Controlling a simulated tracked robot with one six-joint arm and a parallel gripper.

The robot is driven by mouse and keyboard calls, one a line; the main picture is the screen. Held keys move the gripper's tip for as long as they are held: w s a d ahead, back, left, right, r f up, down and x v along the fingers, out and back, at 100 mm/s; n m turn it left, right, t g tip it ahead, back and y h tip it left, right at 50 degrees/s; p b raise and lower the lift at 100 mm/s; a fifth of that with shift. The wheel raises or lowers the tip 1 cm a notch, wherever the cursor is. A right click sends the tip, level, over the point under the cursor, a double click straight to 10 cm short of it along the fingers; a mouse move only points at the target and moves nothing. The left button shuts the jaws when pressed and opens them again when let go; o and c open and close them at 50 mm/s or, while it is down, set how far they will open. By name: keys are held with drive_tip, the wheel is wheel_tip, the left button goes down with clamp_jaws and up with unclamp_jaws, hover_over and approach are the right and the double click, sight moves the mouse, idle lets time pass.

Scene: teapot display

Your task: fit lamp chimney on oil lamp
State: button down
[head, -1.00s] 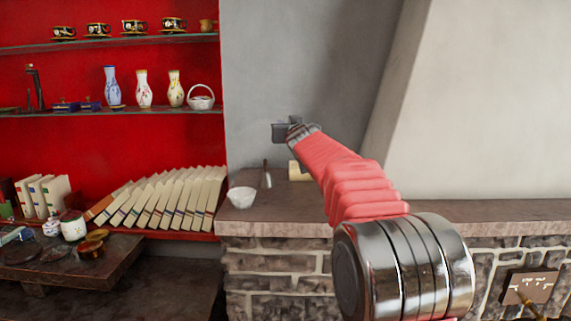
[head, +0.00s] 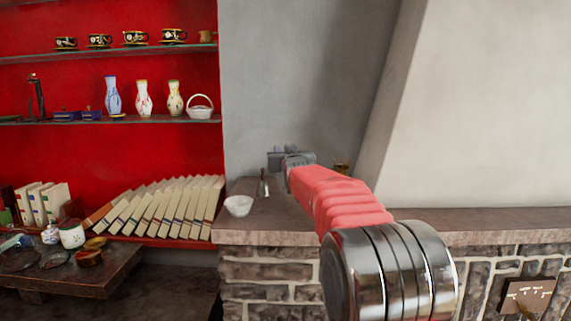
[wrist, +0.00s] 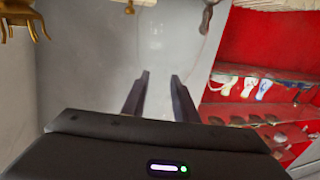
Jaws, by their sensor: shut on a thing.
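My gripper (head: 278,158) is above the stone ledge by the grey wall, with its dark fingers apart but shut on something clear. In the wrist view faint, see-through outlines show around and beyond the fingers (wrist: 160,85); I take this for the glass lamp chimney, though its shape is barely visible. A small brass piece (head: 342,168) shows just behind my arm, mostly hidden; it may be part of the oil lamp. I cannot tell whether the chimney touches the lamp.
A white bowl (head: 238,206) and a small dark upright item (head: 264,185) stand on the ledge (head: 255,228), left of my arm. Red shelves with vases, cups and leaning books (head: 170,208) are at left. A brass object (wrist: 22,16) is at the wrist view's top left.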

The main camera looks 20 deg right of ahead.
drive_tip(key=shift+f, duration=1.85)
drive_tip(key=c, duration=1.4)
unclamp_jaws()
drive_tip(key=shift+s+f, duration=0.1)
drive_tip(key=shift+s, duration=0.25)
drive_tip(key=s+a, duration=0.2)
drive_tip(key=s, duration=0.9)
drive_tip(key=shift+s, duration=0.15)
drive_tip(key=shift+a, duration=0.15)
